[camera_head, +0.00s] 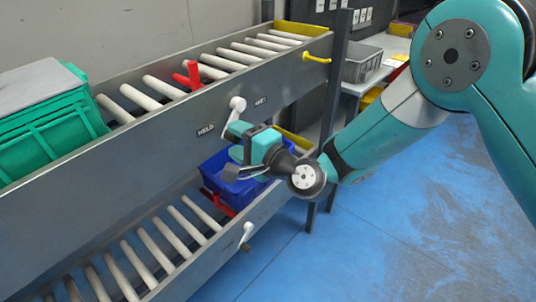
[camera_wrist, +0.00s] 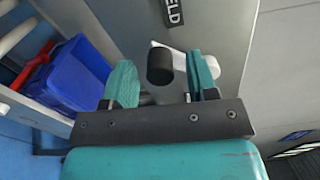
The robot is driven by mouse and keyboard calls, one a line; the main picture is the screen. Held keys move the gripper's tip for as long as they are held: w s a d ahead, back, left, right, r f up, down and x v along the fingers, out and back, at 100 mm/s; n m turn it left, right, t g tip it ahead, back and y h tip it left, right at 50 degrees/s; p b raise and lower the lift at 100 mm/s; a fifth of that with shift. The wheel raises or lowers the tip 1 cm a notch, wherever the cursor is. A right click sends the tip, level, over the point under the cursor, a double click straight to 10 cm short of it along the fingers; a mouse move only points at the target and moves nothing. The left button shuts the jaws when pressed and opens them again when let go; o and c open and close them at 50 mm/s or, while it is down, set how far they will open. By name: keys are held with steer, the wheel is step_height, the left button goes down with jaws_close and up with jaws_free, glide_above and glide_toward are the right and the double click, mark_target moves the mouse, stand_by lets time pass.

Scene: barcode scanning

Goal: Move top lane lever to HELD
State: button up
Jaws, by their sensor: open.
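The top lane (camera_head: 130,135) has a white lever (camera_head: 237,104) on its grey side rail. In the head view the lever slants down and left from its pivot, and its lower end is hidden by my gripper. The HELD label (camera_head: 206,130) is left of it; a second, hard-to-read label (camera_head: 260,102) is right of it. My gripper (camera_head: 237,142) is open at the rail. In the wrist view, the lever's black knob (camera_wrist: 160,65) shows between the two teal fingers of my gripper (camera_wrist: 162,72), with gaps on both sides. The HELD label (camera_wrist: 173,12) is above it.
A green crate (camera_head: 52,132) and a raised red stop (camera_head: 188,76) are on the top lane's rollers. The lower lane has a blue bin (camera_head: 226,184), a red stop (camera_head: 217,201) and its own lever (camera_head: 247,232). A post (camera_head: 325,125) stands right. The blue floor (camera_head: 410,220) is clear.

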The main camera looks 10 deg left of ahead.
steer(key=b+v, duration=1)
steer(key=v, duration=0.6)
steer(key=shift+d, duration=0.2)
steer(key=shift+s+r, duration=0.1)
steer(key=s+r+n+g, duration=0.1)
steer(key=s+n+g, duration=0.4)
steer(key=s+n, duration=0.15)
steer(key=s+d+f+n+g+h, duration=0.2)
steer(key=s+d+n+h, duration=0.3)
steer(key=d, duration=0.4)
steer(key=s+d+f+n+g+h, duration=0.15)
steer(key=s+d+h, duration=0.25)
steer(key=d+h, duration=0.4)
step_height(320, 180, up, 21)
steer(key=y+p, duration=0.1)
steer(key=p, duration=1.9)
steer(key=shift+w+f+n, duration=0.25)
steer(key=shift+w+n, duration=0.05)
